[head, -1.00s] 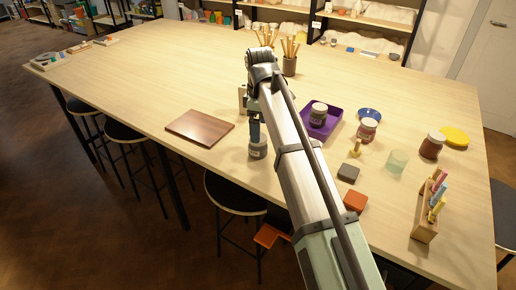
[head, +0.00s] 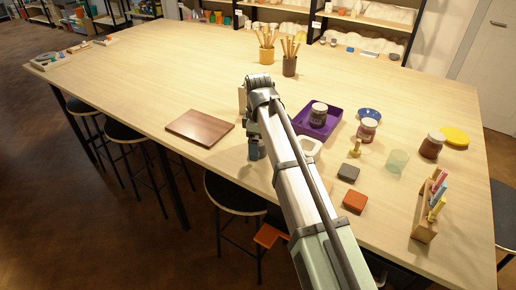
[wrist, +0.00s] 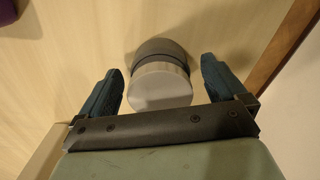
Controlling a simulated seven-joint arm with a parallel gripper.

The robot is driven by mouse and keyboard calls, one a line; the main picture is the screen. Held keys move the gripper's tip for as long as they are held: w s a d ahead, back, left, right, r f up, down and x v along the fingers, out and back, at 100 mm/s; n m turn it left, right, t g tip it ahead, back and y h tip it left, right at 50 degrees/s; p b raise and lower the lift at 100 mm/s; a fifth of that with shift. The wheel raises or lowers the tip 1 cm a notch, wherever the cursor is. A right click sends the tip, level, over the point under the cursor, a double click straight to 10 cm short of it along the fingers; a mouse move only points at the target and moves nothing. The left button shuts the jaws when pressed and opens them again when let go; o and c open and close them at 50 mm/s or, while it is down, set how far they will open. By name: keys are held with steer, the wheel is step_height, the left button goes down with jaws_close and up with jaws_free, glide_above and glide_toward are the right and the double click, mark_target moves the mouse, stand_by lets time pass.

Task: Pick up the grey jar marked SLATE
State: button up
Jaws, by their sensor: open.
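In the wrist view a jar (wrist: 160,82) with a round pale grey lid and a darker grey band stands on the table between my gripper's two blue fingers. My gripper (wrist: 161,72) is open, with one finger to each side of the jar and a gap visible on both sides. No label can be read on it. In the head view my gripper (head: 255,150) points down at the table's near edge, right of the brown board (head: 199,128). There the jar is hidden behind my gripper and arm.
A dark jar (head: 319,115) sits in a purple tray (head: 333,122). A pinkish jar (head: 367,130), a red-brown jar (head: 432,146) and a pale green cup (head: 397,161) stand to the right. A grey block (head: 348,172) and an orange block (head: 355,201) lie nearer.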

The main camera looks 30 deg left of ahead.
steer(key=shift+c, duration=0.4)
steer(key=c, duration=1.2)
steer(key=shift+c, duration=0.2)
